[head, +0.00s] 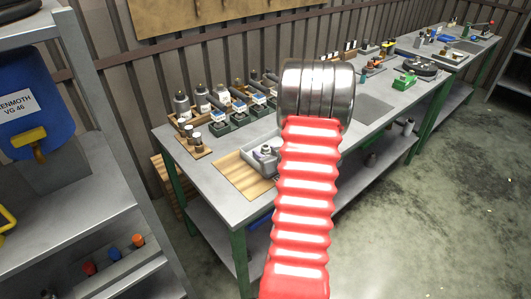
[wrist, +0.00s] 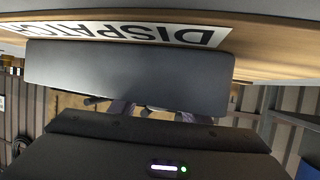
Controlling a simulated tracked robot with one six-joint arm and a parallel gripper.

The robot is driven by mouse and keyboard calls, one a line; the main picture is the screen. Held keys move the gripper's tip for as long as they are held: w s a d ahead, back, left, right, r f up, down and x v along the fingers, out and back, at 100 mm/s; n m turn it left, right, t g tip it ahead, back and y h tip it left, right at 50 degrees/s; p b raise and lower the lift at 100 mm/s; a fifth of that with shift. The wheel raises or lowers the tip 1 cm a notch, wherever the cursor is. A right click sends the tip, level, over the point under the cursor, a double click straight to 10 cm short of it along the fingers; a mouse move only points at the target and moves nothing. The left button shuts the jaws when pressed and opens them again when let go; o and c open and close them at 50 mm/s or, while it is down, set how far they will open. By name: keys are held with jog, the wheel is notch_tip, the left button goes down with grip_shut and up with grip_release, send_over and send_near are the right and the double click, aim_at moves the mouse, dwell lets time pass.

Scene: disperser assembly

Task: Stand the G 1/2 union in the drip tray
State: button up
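I cannot pick out the G 1/2 union for sure. My red ribbed arm covers the middle of the head view, and my gripper is not seen there. In the wrist view, two dark shapes, perhaps the fingers of my gripper (wrist: 152,111), show apart beyond its dark housing. A broad grey block hides much of them, and I see nothing clearly held.
The grey bench (head: 215,165) carries several bottles and valve-like units at the back. A wooden board (head: 243,178) lies at its front left. A shelf rack (head: 75,215) with a blue container (head: 35,100) stands at left.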

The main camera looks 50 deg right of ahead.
jog(key=shift+o, duration=0.5)
jog(key=shift+r, duration=0.15)
jog(key=v, duration=1.2)
jog(key=shift+a, duration=0.1)
jog(key=shift+w+a+r, duration=0.1)
jog(key=shift+w, duration=0.15)
jog(key=w+a+r+n+g, duration=0.1)
jog(key=w+a+r, duration=0.25)
jog(key=a, duration=0.25)
jog(key=w+a+r+g, duration=0.2)
jog(key=a+r, duration=0.3)
jog(key=a, duration=0.1)
jog(key=w+a+r+n+g, duration=0.1)
jog(key=w+a+r, duration=0.1)
jog(key=a+r, duration=0.35)
jog(key=s+a+n+g+y, duration=0.1)
jog(key=s+a+y, duration=0.2)
jog(key=a, duration=1)
jog(key=s+a+r+n+g+y, duration=0.1)
jog(key=s+a+n+y, duration=0.1)
jog(key=s+a, duration=0.7)
jog(key=a+y, duration=0.1)
jog(key=a, duration=0.4)
jog(key=shift+s+r, duration=0.15)
jog(key=shift+r, duration=0.05)
